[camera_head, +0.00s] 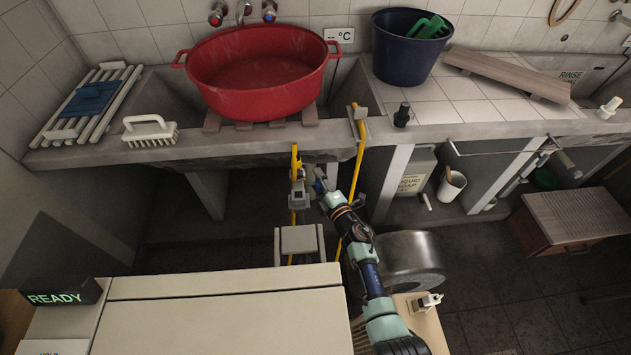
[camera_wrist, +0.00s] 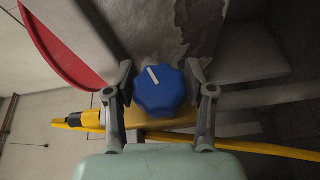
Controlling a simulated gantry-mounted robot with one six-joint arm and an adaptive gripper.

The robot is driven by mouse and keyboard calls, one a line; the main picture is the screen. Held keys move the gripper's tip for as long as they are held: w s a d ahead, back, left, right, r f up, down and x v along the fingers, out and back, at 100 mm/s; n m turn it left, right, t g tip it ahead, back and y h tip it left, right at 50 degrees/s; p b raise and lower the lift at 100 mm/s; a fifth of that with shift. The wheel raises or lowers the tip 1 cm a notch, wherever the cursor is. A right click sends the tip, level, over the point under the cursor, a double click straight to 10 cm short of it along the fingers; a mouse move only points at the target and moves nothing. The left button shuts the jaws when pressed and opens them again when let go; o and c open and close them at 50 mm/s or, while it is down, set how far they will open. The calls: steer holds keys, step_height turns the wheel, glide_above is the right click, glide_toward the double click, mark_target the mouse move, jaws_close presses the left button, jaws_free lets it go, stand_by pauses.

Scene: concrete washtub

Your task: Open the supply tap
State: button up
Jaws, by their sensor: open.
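The supply tap's blue lobed knob (camera_wrist: 160,92) fills the middle of the wrist view, with a white pointer line slanting to upper left. Yellow hose or pipe parts run behind it. My gripper (camera_wrist: 160,78) is open, with one finger on each side of the knob. The left finger looks very near it; I cannot tell whether either finger touches. In the head view my gripper (camera_head: 321,186) is under the front edge of the washtub, beside a grey fitting (camera_head: 298,192) on the yellow hose (camera_head: 294,160). The knob is mostly hidden there.
A red basin (camera_head: 258,80) stands on slats above the tap. A second yellow hose (camera_head: 356,185) hangs just right of my gripper. A grey box (camera_head: 299,241) and a metal drum (camera_head: 410,262) stand below. A white brush (camera_head: 150,128) lies on the tub's left edge.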

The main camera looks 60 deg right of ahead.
steer(key=shift+w+d+f+b, duration=0.2)
steer(key=shift+w+d+b, duration=0.1)
steer(key=shift+w+d, duration=0.25)
steer(key=shift+w+r, duration=0.15)
steer(key=c, duration=0.8)
steer(key=shift+w, duration=0.1)
steer(key=shift+c, duration=0.7)
steer(key=shift+r, duration=0.1)
